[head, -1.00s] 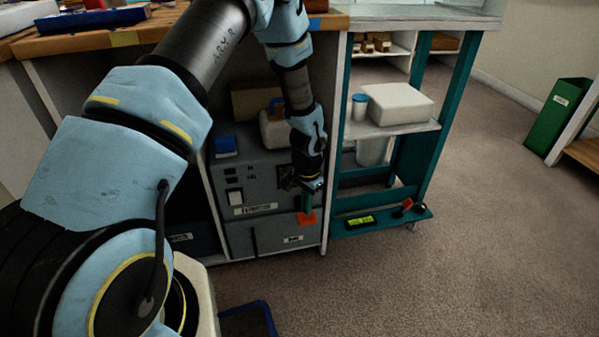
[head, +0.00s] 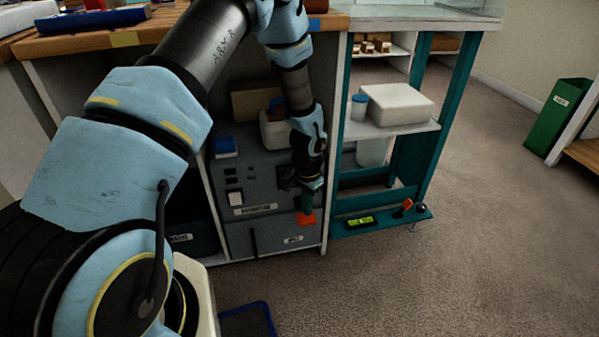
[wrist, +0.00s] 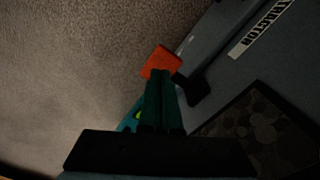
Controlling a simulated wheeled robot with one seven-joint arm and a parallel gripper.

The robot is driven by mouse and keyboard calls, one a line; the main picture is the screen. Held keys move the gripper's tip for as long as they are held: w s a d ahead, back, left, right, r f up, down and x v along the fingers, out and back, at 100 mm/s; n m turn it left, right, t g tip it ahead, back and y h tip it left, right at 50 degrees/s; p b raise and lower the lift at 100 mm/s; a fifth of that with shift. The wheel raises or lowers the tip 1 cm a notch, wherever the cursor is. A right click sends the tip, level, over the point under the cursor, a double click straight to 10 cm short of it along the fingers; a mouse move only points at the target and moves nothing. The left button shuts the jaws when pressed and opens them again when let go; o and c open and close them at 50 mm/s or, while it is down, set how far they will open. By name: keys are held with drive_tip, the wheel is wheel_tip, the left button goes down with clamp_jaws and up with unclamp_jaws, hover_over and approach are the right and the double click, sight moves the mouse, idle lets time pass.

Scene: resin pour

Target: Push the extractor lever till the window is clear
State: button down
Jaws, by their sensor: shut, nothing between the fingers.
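The extractor (head: 262,190) is a grey cabinet under the bench, with its name label also in the wrist view (wrist: 262,28). Its lever has an orange-red end (head: 306,218), also in the wrist view (wrist: 160,63), beside a dark arm or bracket (wrist: 192,88). My gripper (head: 307,205) has dark green fingers, shut and empty, also in the wrist view (wrist: 160,76). The fingertips overlap the near edge of the orange end; I cannot tell whether they touch. The window (wrist: 262,130) is dark with many roundish brownish spots. In the head view my wrist partly hides it.
A teal shelf unit (head: 385,219) stands just right of the extractor, with a small green-lit display (head: 360,221) and a red-and-black item on its low shelf. A white box (head: 397,104) sits above. Carpet to the right is open. A green bin (head: 560,118) stands far right.

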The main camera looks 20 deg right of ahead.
sight(306, 217)
drive_tip(key=shift+f, duration=0.15)
idle(0.5)
drive_tip(key=shift+f+b, duration=1.1)
drive_tip(key=shift+f, duration=0.7)
drive_tip(key=shift+r, duration=0.2)
wheel_tip(306, 217, up, 4)
drive_tip(key=p, duration=0.3)
drive_tip(key=shift+f, duration=0.2)
drive_tip(key=shift+f, duration=0.15)
